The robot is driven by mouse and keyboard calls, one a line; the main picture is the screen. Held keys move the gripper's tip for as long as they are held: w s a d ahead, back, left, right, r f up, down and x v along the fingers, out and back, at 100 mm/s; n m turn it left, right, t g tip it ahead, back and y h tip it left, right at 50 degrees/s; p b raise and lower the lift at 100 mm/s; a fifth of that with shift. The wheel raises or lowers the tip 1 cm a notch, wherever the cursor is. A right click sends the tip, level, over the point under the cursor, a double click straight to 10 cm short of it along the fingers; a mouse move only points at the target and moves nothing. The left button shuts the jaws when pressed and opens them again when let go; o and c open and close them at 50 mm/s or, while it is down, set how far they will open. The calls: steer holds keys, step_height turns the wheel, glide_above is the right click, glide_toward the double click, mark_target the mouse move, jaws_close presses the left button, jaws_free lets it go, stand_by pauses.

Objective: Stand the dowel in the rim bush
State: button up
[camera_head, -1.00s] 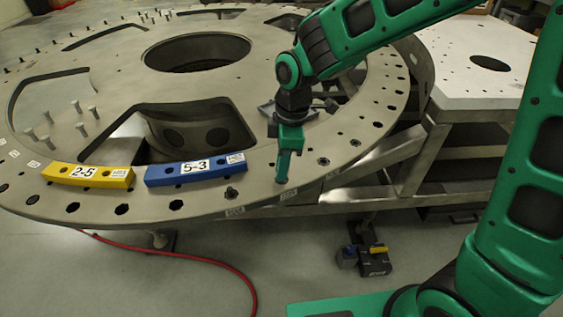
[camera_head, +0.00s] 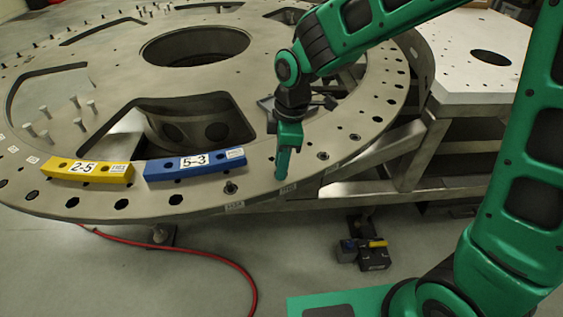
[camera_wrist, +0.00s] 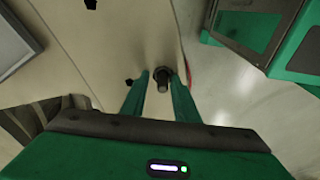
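My gripper (camera_head: 283,168) points down over the outer rim of the turret plate, near the edge. In the wrist view its two green fingertips (camera_wrist: 161,84) flank a short grey dowel (camera_wrist: 162,86) with a dark, wider ring at its far end. The dowel lies between the fingertips, and I take it as held there. In the head view the fingers hide it.
The turret plate (camera_head: 110,66) has large cut-outs and holes around its rim. A yellow block (camera_head: 87,170) and a blue block (camera_head: 199,163) lie on the near rim. Several grey pins (camera_head: 77,103) stand at left. A red hose (camera_head: 240,268) lies on the floor.

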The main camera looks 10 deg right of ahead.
steer(key=shift+s+f, duration=0.1)
steer(key=shift+s, duration=0.15)
step_height(320, 180, up, 11)
steer(key=d, duration=0.1)
steer(key=shift+w+d, duration=0.15)
steer(key=shift+w, duration=0.05)
steer(key=shift+f, duration=0.1)
stand_by(0.5)
steer(key=s+d+m+h, duration=0.1)
steer(key=s+d+m, duration=0.2)
steer(key=d+m, duration=0.55)
steer(key=s+d+m, duration=0.3)
steer(key=d, duration=1.1)
steer(key=s+d+f+m, duration=0.2)
steer(key=s+d+m, duration=0.9)
steer(key=s, duration=0.4)
steer(key=shift+d+f+m, duration=0.25)
steer(key=shift+f+m, duration=0.15)
steer(key=shift+m, duration=0.35)
